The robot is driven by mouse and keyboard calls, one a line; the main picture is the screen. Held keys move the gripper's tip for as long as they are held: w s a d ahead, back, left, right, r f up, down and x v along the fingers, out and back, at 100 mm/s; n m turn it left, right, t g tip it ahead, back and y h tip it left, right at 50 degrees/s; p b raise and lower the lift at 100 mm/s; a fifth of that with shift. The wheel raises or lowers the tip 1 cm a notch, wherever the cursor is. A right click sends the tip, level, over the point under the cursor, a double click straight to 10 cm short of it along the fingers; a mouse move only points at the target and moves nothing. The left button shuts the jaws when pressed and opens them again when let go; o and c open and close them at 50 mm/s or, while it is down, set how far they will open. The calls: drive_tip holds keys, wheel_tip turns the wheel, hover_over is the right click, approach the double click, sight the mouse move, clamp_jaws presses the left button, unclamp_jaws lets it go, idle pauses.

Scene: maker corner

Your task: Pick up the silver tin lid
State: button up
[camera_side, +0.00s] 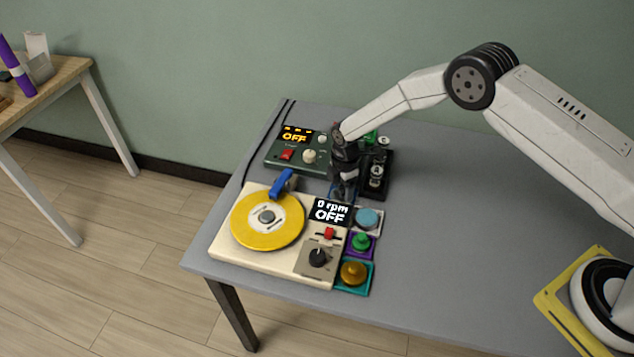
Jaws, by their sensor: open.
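My gripper (343,192) points down between the green box and the cream turntable, at the left end of my arm. It is open, and its fingers are small and dark here. I cannot clearly make out the silver tin lid. A black holder (388,188) just right of my gripper carries small silver and dark pieces, too small to tell apart. My gripper hides part of the table beneath it and the holder's left side.
The cream turntable (228,248) bears a yellow disc (262,238) and a blue arm (284,183); its display reads OFF. The green box (283,157) stands behind. Small trays with a blue (368,217), a green (362,241) and an amber piece (353,272) line its right. The grey table (450,220) is clear rightward.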

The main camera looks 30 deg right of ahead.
drive_tip(key=shift+f, duration=0.45)
clamp_jaws()
